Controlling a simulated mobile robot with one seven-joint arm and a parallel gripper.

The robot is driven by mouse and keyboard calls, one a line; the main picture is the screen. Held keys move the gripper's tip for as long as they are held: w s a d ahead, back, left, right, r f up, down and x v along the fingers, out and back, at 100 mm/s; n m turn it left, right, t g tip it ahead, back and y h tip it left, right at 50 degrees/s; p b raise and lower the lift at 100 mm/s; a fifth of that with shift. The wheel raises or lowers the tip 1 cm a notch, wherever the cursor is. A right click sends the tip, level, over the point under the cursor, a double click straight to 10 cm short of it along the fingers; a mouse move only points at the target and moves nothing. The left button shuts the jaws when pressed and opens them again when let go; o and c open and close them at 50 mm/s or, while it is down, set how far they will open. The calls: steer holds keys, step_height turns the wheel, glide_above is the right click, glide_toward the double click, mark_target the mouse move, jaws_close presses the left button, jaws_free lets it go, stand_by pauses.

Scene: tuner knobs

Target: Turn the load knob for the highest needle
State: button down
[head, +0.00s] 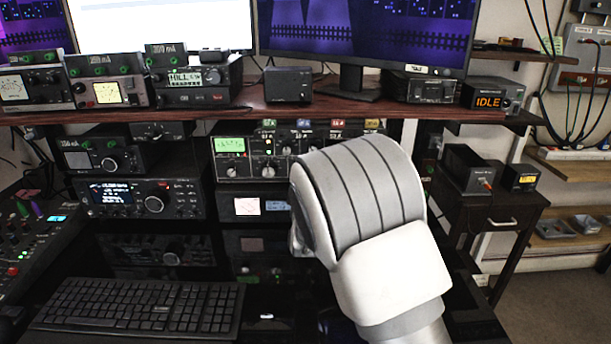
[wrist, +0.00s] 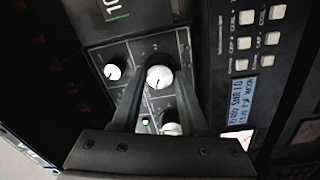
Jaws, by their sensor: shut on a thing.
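The tuner (head: 275,157) is a dark box on the rack with a lit green meter (head: 230,145); its needle is too small to read. In the wrist view a corner of a green-lit display (wrist: 115,8) shows at the top. My gripper (wrist: 159,72) has its two dark fingers on either side of a white round knob (wrist: 159,77) with a dark pointer line, and is shut on it. Other white knobs sit to the left (wrist: 113,72) and below (wrist: 171,129). The knob labels cannot be read. My arm hides the gripper in the head view.
A small green light (wrist: 146,121) glows beside the fingers. A unit with pale buttons and a blue display (wrist: 237,100) lies close on the right. A radio (head: 145,198) stands left of the tuner, with a keyboard (head: 140,308) in front. A wooden shelf (head: 240,112) runs above.

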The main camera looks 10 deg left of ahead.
stand_by(0.4)
steer(key=shift+c, duration=2.1)
jaws_free()
steer(key=p+v, duration=0.2)
steer(key=v, duration=1.5)
steer(key=shift+s+d, duration=0.2)
